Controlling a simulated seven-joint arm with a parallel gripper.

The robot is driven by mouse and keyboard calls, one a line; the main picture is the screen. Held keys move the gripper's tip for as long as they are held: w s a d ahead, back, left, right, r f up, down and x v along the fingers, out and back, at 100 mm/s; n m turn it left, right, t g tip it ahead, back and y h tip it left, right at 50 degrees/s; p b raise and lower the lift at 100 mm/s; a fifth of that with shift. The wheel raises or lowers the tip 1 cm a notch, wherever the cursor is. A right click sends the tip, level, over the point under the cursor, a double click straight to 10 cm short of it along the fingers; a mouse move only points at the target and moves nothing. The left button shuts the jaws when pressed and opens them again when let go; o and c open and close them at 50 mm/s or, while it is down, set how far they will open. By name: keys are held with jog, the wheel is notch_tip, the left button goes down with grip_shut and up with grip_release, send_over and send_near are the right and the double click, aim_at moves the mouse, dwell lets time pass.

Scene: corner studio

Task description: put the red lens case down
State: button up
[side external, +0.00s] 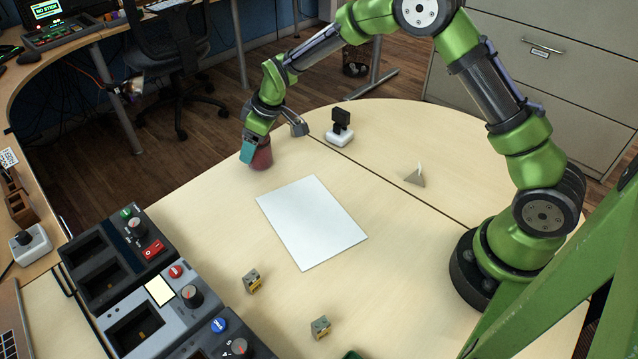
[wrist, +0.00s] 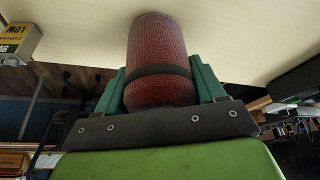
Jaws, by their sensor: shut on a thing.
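The red lens case (side external: 262,156) is a dark red rounded cylinder near the far left edge of the round table, left of the white sheet. My gripper (side external: 250,150) is shut on it from the left side. In the wrist view the case (wrist: 158,45) stands between the two green fingers of my gripper (wrist: 160,88), with a dark band around it. Its base looks at or very close to the tabletop; I cannot tell whether it touches.
A white sheet (side external: 311,222) lies mid-table. Small grey-yellow blocks (side external: 252,281) (side external: 320,327) and control boxes (side external: 150,310) are in front. Bare table surrounds the case.

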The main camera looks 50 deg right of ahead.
jog(key=o, duration=1.3)
jog(key=shift+f, duration=0.15)
jog(key=shift+c, duration=0.2)
jog(key=s+d+r+m, duration=0.1)
jog(key=s+d+r, duration=0.1)
jog(key=s+r, duration=0.5)
jog(key=s+d+r+m, duration=0.15)
jog(key=s+r, duration=0.25)
jog(key=r, duration=0.7)
jog(key=s+d+r+m+t, duration=0.1)
jog(key=s+m, duration=0.2)
jog(key=s, duration=0.7)
jog(key=s+d+r+m+t, duration=0.1)
jog(key=s+m, duration=0.3)
jog(key=s, duration=0.7)
jog(key=shift+d+r+t, duration=0.25)
jog(key=shift+r+t, duration=0.35)
jog(key=shift+r, duration=0.1)
